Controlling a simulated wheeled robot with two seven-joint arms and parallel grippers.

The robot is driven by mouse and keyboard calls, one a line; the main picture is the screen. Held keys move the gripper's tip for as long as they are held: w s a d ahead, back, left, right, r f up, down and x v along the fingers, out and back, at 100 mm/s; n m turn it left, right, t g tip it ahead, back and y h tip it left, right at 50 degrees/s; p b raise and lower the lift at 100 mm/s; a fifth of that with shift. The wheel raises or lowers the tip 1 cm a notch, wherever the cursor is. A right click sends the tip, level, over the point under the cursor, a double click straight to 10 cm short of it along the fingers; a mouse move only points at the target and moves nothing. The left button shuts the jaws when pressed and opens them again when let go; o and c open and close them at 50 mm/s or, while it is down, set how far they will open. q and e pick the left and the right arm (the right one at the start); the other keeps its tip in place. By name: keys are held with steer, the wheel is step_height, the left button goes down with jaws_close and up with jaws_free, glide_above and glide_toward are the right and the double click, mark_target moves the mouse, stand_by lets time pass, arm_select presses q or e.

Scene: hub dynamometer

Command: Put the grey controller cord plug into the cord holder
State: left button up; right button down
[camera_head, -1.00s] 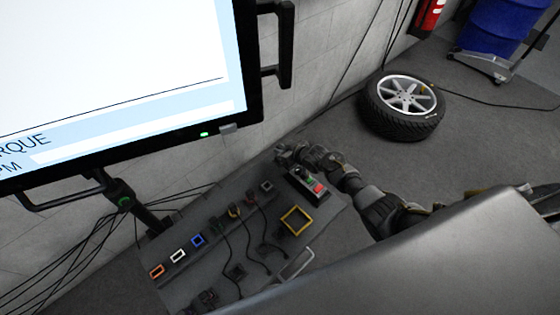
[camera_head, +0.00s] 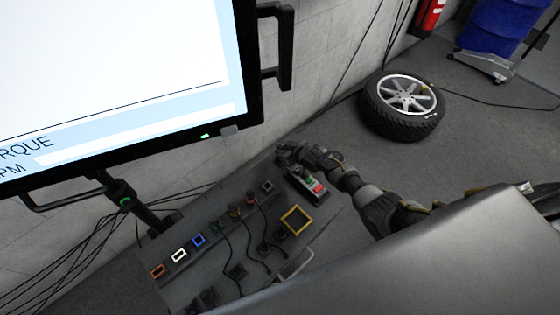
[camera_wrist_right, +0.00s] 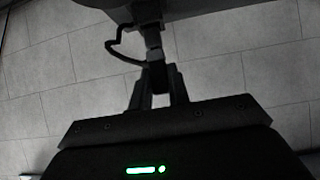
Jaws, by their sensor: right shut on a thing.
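My right gripper (camera_wrist_right: 155,90) is shut on a small grey plug (camera_wrist_right: 153,42) in the right wrist view. A dark cord (camera_wrist_right: 112,46) loops out to the left beside the plug. In the head view the right gripper (camera_head: 283,154) is at the far end of the bench panel, close to the wall. The plug is too small to make out there. A dark socket with a grey frame (camera_head: 267,186) sits on the panel just below the gripper. I cannot tell which part is the cord holder. My left gripper is not in view.
The panel carries orange (camera_head: 158,270), white (camera_head: 179,255) and blue (camera_head: 198,240) framed sockets, several cords and a yellow frame (camera_head: 296,220). A box with green and red buttons (camera_head: 312,185) is beside my right arm. A large screen (camera_head: 110,75) overhangs at left.

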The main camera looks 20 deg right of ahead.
steer(key=shift+f, duration=0.25)
stand_by(0.4)
steer(key=shift+f+b, duration=0.4)
steer(key=shift+b, duration=0.2)
steer(key=shift+d+f+b, duration=0.15)
steer(key=shift+f+b, duration=0.6)
steer(key=shift+f, duration=0.15)
steer(key=c, duration=1.3)
jaws_free()
steer(key=shift+s+d+f, duration=0.1)
steer(key=shift+o, duration=0.2)
